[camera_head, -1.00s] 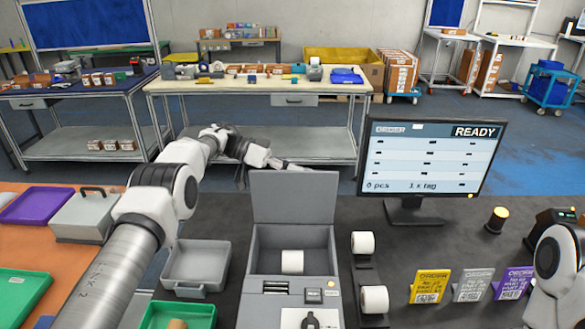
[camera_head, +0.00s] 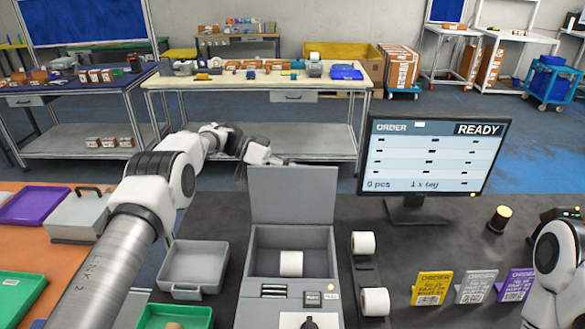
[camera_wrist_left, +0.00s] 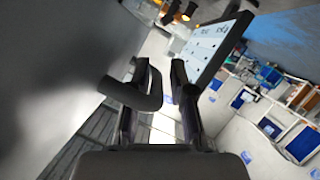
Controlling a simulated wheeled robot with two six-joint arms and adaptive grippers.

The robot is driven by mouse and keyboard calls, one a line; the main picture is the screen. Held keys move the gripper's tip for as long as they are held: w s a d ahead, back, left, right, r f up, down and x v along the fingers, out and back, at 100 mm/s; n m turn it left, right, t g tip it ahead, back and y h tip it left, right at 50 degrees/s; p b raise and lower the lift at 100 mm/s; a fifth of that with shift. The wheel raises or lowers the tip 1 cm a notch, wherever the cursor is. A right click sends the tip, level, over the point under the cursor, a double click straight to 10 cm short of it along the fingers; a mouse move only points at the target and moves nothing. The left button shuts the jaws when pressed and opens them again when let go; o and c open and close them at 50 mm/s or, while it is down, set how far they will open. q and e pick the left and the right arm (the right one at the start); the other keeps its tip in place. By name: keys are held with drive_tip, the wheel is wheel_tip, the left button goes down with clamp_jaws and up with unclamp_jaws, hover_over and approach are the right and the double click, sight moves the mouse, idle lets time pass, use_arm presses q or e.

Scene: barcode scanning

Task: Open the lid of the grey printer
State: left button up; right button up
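The grey printer (camera_head: 240,290) stands at the front centre of the dark table. Its lid (camera_head: 292,195) is open and stands upright at the back edge, and a white paper roll (camera_head: 291,263) shows inside. My left arm reaches over from the left, and my left gripper (camera_head: 279,161) is just behind the lid's top edge, partly hidden. In the left wrist view the two fingers (camera_wrist_left: 163,75) are apart. A dark curved bar (camera_wrist_left: 132,93), perhaps the lid's handle, lies by one finger beside a blurred grey surface. Only an upper part of my right arm shows; its gripper is out of view.
A monitor (camera_head: 430,158) reading READY stands right of the lid. Two label rolls (camera_head: 375,301) are beside the printer. A grey tray (camera_head: 192,268) and green bin (camera_head: 180,316) lie to its left. Yellow, grey and purple order cards (camera_head: 431,288) stand at right.

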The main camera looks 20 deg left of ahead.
use_arm(q)
drive_tip(key=shift+r, duration=0.15)
wheel_tip(320, 180, up, 10)
drive_tip(key=shift+f, duration=0.1)
drive_tip(key=shift+f, duration=0.1)
